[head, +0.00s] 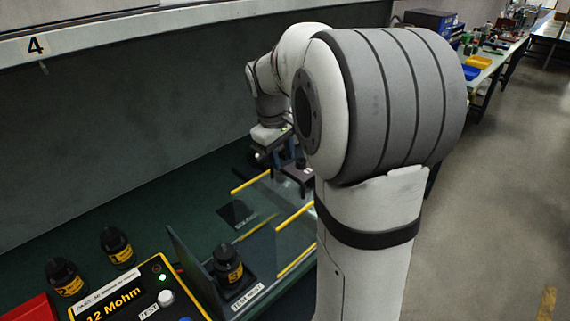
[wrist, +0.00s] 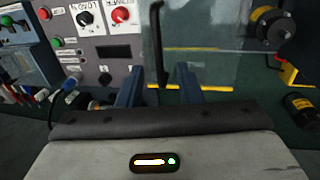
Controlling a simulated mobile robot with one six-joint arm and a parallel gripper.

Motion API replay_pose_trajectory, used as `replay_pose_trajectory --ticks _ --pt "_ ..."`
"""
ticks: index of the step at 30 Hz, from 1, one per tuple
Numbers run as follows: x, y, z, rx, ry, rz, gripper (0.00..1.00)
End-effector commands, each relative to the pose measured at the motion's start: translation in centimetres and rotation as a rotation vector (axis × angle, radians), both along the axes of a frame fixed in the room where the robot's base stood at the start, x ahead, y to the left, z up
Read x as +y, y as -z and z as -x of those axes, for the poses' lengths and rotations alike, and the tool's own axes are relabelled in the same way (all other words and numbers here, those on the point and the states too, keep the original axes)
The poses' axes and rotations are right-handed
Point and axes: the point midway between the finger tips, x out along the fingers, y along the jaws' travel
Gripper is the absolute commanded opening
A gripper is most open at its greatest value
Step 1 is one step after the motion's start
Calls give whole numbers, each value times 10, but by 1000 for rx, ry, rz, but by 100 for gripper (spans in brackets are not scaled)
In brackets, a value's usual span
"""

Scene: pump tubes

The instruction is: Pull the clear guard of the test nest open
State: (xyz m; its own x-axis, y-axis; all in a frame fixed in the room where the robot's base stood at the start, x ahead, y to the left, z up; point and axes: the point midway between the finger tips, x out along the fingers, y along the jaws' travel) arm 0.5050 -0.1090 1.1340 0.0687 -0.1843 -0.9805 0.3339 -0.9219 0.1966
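The clear guard (head: 275,205) with yellow edge strips lies over the green bench in the head view, right of the test nest (head: 238,292), which holds a black pump (head: 228,262). In the wrist view the clear guard (wrist: 205,45) fills the upper middle, with a dark upright handle (wrist: 157,40) on it. My gripper (wrist: 159,82) is open, its two blue fingers apart on either side of the handle's lower end in the picture. I cannot tell whether the handle is between the fingers or just beyond them. In the head view my gripper (head: 288,163) is partly hidden by my arm.
The wrist view shows a grey panel with knobs (wrist: 88,20) at left and a pump (wrist: 302,108) at right. A dark wall backs the bench.

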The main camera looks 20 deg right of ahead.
Motion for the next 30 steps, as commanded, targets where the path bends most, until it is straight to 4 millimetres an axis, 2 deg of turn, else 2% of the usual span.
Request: replay_pose_trajectory --ticks 3,9,26,29,30 --pt "5 -20 0 -3 -3 0 32" --pt "8 -37 1 -1 -2 -1 32" --pt "8 -39 1 1 -2 -1 32" --pt "20 -39 18 -23 17 -17 32" --pt "26 -38 29 -37 32 -27 32"
